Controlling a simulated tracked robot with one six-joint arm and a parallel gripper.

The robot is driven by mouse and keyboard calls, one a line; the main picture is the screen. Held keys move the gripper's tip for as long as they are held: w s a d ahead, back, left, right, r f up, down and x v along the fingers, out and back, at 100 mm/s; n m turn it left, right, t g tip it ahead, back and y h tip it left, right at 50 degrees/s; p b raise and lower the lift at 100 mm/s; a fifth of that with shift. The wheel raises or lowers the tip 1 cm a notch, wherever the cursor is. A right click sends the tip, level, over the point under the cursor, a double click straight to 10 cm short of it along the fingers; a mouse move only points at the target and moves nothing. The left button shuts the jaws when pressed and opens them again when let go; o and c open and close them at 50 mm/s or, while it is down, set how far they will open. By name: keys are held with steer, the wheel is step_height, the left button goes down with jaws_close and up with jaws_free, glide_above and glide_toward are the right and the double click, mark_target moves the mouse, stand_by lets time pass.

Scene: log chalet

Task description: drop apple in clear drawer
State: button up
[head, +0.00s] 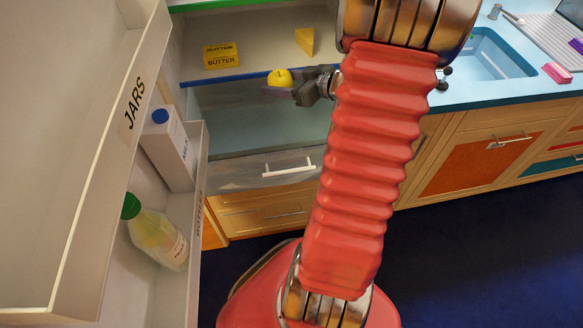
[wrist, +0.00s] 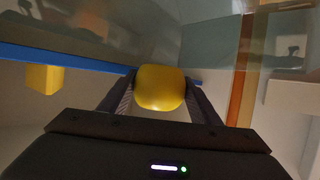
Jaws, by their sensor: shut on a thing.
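The yellow apple (head: 281,77) is held between the fingers of my gripper (head: 300,88), in front of the blue-edged fridge shelf. In the wrist view, the apple (wrist: 160,88) sits between both fingers of my gripper (wrist: 160,95). The clear drawer (head: 255,174) is below the gripper, pulled out, with a white handle (head: 289,168) on its front. Its inside looks empty where I can see it; my arm hides its right side.
A butter pack (head: 221,56) and a cheese wedge (head: 305,40) are on the shelf (head: 262,58). The open fridge door at left holds a milk carton (head: 168,148) and a green-capped bottle (head: 155,235). A counter with a sink (head: 485,55) is at right.

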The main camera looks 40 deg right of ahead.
step_height(320, 180, down, 6)
stand_by(0.8)
steer(key=shift+w, duration=0.1)
steer(key=o, duration=1.2)
steer(key=v, duration=1.3)
steer(key=shift+s+r, duration=0.15)
steer(key=shift+s, duration=0.2)
steer(key=shift+s, duration=0.1)
